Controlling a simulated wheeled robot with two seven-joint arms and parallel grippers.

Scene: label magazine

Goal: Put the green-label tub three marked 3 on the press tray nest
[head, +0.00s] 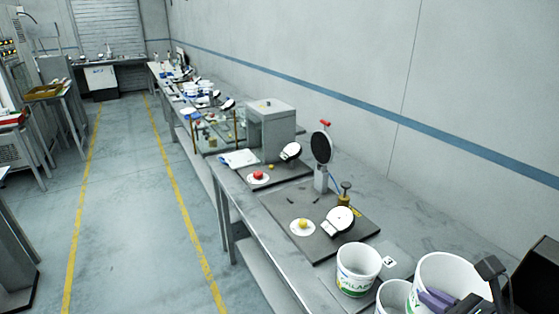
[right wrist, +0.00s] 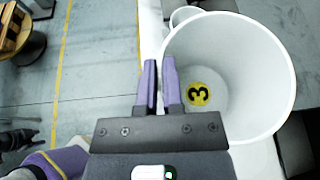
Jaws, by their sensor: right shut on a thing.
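A white tub (head: 452,270) with some green on its label stands at the bottom right of the head view. In the right wrist view the same tub (right wrist: 265,65) shows a yellow round mark with a black 3 on its inner floor. My right gripper (right wrist: 160,75), with purple fingers, is shut on its near rim, one finger inside and one outside. My right gripper also shows in the head view (head: 437,300). I cannot tell whether the tub is clear of the table. No press tray nest can be made out for certain. My left gripper is not in view.
A white tub with a green label (head: 357,273) and another white tub (head: 392,298) stand to the left. A small white tag (head: 390,262) is beside them. A dark board (head: 283,237) holds a white disc with a yellow knob (head: 302,226) and a white-and-black item (head: 340,221).

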